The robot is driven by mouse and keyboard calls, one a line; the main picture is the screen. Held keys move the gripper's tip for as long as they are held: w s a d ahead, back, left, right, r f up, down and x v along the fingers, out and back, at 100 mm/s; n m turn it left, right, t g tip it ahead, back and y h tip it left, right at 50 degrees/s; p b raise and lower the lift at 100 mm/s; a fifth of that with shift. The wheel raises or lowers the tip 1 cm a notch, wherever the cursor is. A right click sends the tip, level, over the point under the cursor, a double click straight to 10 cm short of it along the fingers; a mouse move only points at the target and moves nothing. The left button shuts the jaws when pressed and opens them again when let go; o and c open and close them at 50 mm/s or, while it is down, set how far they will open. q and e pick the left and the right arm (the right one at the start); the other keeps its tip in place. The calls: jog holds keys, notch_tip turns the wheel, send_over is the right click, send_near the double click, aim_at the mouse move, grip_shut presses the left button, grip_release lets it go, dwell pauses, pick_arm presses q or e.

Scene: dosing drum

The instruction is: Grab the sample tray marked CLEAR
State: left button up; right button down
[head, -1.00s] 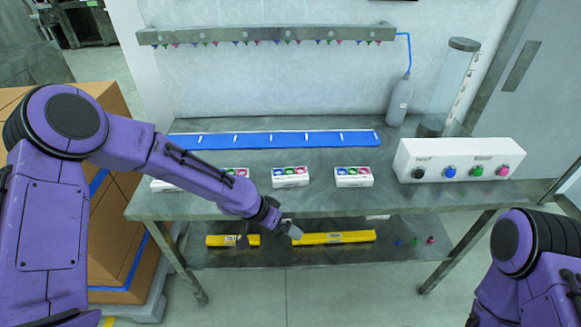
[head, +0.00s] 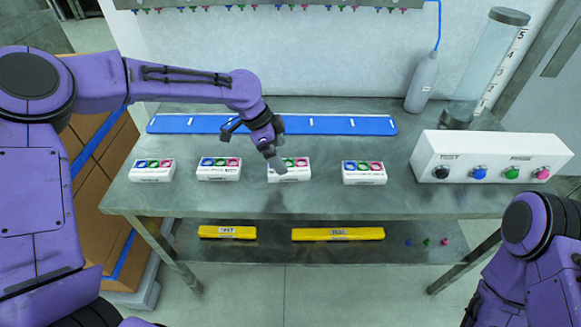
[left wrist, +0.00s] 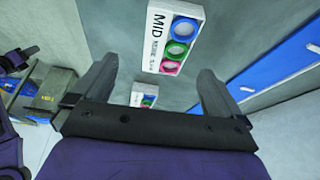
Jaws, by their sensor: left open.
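Several white sample trays with blue, green and pink rings stand in a row on the bench: far left (head: 152,170), left of centre (head: 218,169), right of centre (head: 289,169) and right (head: 363,173). Their labels are too small to read in the head view. My left gripper (head: 270,155) is open and empty above the tray right of centre, partly covering it. In the left wrist view a tray marked MID (left wrist: 173,38) lies beyond the open fingers (left wrist: 155,78), and a smaller-looking tray (left wrist: 144,95) shows between them, its label unreadable. I see no CLEAR label. My right gripper is out of view.
A blue strip (head: 225,124) lies behind the trays. A white button box (head: 490,157), a grey bottle (head: 423,82) and a clear cylinder (head: 487,60) stand at the right. Yellow bars (head: 337,234) lie on the lower shelf. A nozzle rail hangs above.

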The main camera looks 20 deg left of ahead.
pick_arm(q)
jog(key=shift+s+d+f, duration=0.1)
jog(key=shift+d+f, duration=0.05)
jog(key=shift+f, duration=0.25)
jog(key=f, duration=0.1)
jog(key=w+f+p, duration=0.1)
jog(key=f, duration=0.1)
jog(key=w+d+f, duration=0.1)
jog(key=f, duration=0.1)
jog(key=shift+f+p, duration=0.2)
jog(key=shift+p, duration=0.15)
jog(key=shift+s+f, duration=0.1)
jog(key=shift+f, duration=0.05)
jog(key=shift+s+d, duration=0.1)
jog(key=c, duration=1.2)
